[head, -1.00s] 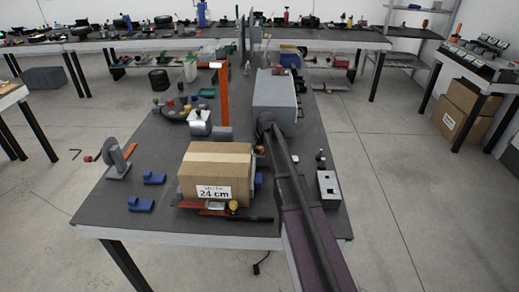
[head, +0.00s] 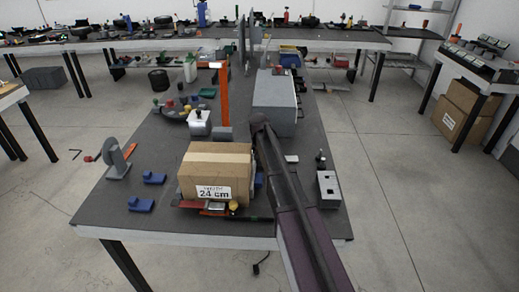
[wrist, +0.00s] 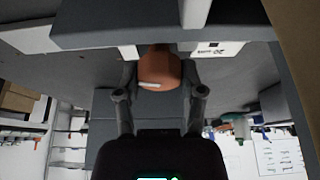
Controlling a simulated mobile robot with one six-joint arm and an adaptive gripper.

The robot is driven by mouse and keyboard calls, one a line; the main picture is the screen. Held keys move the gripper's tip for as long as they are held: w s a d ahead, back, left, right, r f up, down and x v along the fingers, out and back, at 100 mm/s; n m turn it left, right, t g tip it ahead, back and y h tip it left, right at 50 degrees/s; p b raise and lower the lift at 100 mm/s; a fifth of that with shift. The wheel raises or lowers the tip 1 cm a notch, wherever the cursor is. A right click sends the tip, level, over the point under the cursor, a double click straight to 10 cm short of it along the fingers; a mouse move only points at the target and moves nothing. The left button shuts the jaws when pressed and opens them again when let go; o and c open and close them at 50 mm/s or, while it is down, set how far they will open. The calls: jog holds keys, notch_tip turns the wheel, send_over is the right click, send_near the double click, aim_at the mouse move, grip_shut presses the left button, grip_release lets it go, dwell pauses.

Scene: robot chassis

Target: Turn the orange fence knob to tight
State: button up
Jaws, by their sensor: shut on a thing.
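The orange fence knob (wrist: 160,68) shows in the wrist view, with a short white mark near its lower left edge. My gripper (wrist: 160,93) has one finger on each side of the knob and is shut on it. Next to the knob is a pale strip with a small dark marking (wrist: 207,47), too small to read. In the head view my arm reaches to the grey box-shaped unit (head: 274,92). My arm and the cardboard box hide the knob and my fingertips there.
The cardboard box (head: 214,160), labelled 24 cm, stands close left of my arm. A grey switch box (head: 328,188) is to its right. An orange post (head: 224,100) stands behind the cardboard box. Blue blocks (head: 141,204) lie at the table's left.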

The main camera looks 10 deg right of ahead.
jog(key=o, duration=1.2)
jog(key=shift+c, duration=0.2)
jog(key=shift+n, duration=0.5)
jog(key=shift+n+y, duration=0.9)
jog(key=shift+n, duration=0.9)
jog(key=a+p+v, duration=0.1)
jog(key=p+v, duration=1.2)
jog(key=v, duration=0.1)
jog(key=s+a+f+g+b, duration=0.1)
jog(key=s+f+g, duration=0.1)
jog(key=s, duration=1)
jog(key=s+a+f+m+g+b, duration=0.1)
jog(key=s+a+f, duration=0.1)
jog(key=s, duration=1.1)
jog(key=shift+s+g+b, duration=0.25)
jog(key=shift+g+b, duration=0.15)
